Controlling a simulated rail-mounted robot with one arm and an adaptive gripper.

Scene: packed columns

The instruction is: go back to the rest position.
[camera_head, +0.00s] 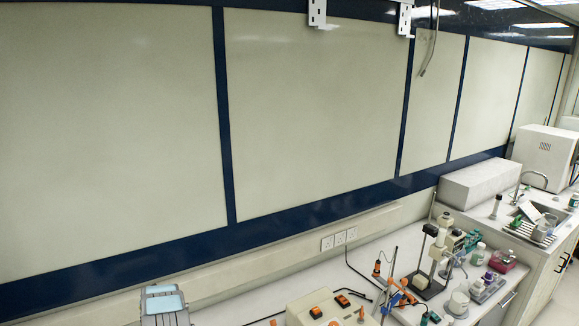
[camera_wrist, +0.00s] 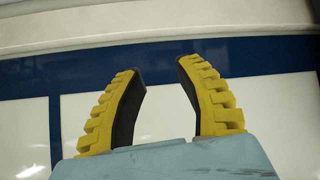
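My gripper (camera_wrist: 158,66) shows in the wrist view. Its two yellow ribbed fingers with dark inner pads stand apart, and nothing is between them. A pale blue surface fills the bottom of that view at the base of the fingers. Beyond the fingers are pale wall panels and a dark blue strip, with no object close to the tips. In the head view I cannot make out the gripper fingers. A grey part with a pale blue top shows at the bottom left there; I cannot tell whether it is mine.
A long white bench carries a beige device with orange knobs (camera_head: 325,308), an upright stand (camera_head: 432,262), small bottles and a pink rack (camera_head: 502,261). A white box (camera_head: 484,181) and a sink tap (camera_head: 533,176) are farther right. The wall panels (camera_head: 310,110) are bare.

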